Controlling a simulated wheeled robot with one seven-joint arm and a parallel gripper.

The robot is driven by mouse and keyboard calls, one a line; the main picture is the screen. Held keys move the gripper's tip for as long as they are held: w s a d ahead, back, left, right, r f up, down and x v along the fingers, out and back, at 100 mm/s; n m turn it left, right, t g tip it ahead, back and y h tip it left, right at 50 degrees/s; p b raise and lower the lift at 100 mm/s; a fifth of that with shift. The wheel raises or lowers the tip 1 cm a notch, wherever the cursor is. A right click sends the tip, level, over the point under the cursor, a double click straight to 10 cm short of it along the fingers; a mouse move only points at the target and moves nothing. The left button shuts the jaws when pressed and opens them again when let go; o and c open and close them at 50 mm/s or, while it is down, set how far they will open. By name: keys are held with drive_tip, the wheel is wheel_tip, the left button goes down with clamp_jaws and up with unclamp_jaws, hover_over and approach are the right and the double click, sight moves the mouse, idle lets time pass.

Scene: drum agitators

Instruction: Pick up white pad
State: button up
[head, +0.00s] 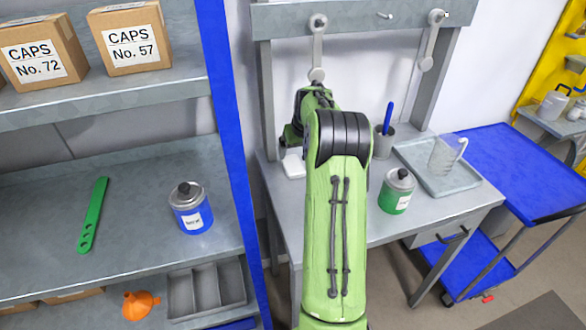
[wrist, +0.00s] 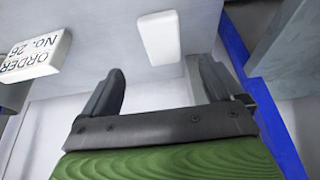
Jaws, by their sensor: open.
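The white pad (wrist: 160,38) is a plain rounded block lying on the grey workbench. In the wrist view it sits beyond the gap between my fingertips, apart from them. In the head view the pad (head: 293,165) shows just left of my green arm, near the bench's left edge. My gripper (wrist: 160,70) is open and empty, with one dark finger on each side of the gap. In the head view my arm hides most of my gripper.
A white block marked ORDER No. 26 (wrist: 36,57) lies near the pad. A blue post (head: 226,120) stands left of the bench. A green can (head: 396,192), a grey cup (head: 383,146) and a tray (head: 440,179) with a clear jug (head: 445,155) are right of my arm.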

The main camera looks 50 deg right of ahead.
sight(293, 164)
drive_tip(key=x, duration=0.9)
drive_tip(key=shift+w+f, duration=0.2)
drive_tip(key=shift+w, duration=0.3)
drive_tip(key=shift+f+b, duration=0.15)
drive_tip(key=shift+b, duration=0.2)
drive_tip(key=c, duration=1.1)
drive_tip(key=r, duration=0.4)
drive_tip(key=r+p, duration=0.1)
drive_tip(key=r, duration=0.3)
drive_tip(key=shift+s+a+r+p, duration=0.1)
drive_tip(key=shift+s+p, duration=0.1)
drive_tip(key=shift+p, duration=0.1)
drive_tip(key=s+a+b, duration=0.1)
drive_tip(key=s+a, duration=0.2)
drive_tip(key=s, duration=0.2)
drive_tip(key=s+a+b, duration=0.1)
drive_tip(key=s+a, duration=0.2)
drive_tip(key=s, duration=0.3)
drive_tip(key=s+a+b, duration=0.1)
drive_tip(key=s+a, duration=0.2)
drive_tip(key=s, duration=0.3)
drive_tip(key=shift+s+a+f, duration=0.1)
drive_tip(key=shift+a+f, duration=0.15)
drive_tip(key=shift+f, duration=0.15)
